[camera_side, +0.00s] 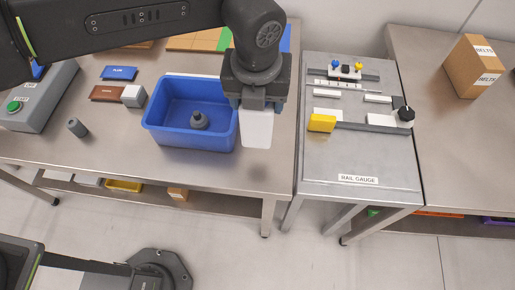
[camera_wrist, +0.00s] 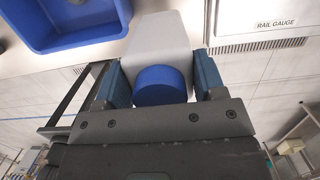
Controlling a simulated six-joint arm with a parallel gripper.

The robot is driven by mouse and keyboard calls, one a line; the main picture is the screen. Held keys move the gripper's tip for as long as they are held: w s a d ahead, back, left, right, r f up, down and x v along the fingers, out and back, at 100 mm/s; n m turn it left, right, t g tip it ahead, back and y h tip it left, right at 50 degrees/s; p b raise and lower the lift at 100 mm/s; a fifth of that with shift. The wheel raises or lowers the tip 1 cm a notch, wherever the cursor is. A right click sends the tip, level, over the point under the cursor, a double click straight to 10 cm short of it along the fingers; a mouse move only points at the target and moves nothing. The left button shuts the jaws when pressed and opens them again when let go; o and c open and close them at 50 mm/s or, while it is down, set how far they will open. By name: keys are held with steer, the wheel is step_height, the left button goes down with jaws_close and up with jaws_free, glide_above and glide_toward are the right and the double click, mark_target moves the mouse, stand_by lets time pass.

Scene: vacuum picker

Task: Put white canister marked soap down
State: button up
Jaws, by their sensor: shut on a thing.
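The white canister (camera_side: 257,129) is in my gripper (camera_side: 258,103), hanging below the fingers near the right front part of the steel table, just right of the blue bin. In the wrist view the canister (camera_wrist: 160,42) shows its white body and a round blue cap (camera_wrist: 161,84) between the two fingers of my gripper (camera_wrist: 160,82). The fingers are shut on it. No soap marking shows on the faces in view. I cannot tell whether its lower end touches the table.
The blue bin (camera_side: 150,126) with a grey part (camera_side: 200,121) inside stands close on the left. A gap separates this table from the rail gauge stand (camera_side: 345,160) on the right. A yellow block (camera_side: 321,123) and a belts box (camera_side: 474,67) are farther right.

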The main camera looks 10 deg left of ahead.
mark_target(258, 130)
step_height(258, 130, down, 9)
steer(key=shift+f, duration=0.2)
stand_by(0.3)
steer(key=shift+f, duration=0.15)
steer(key=o, duration=1.4)
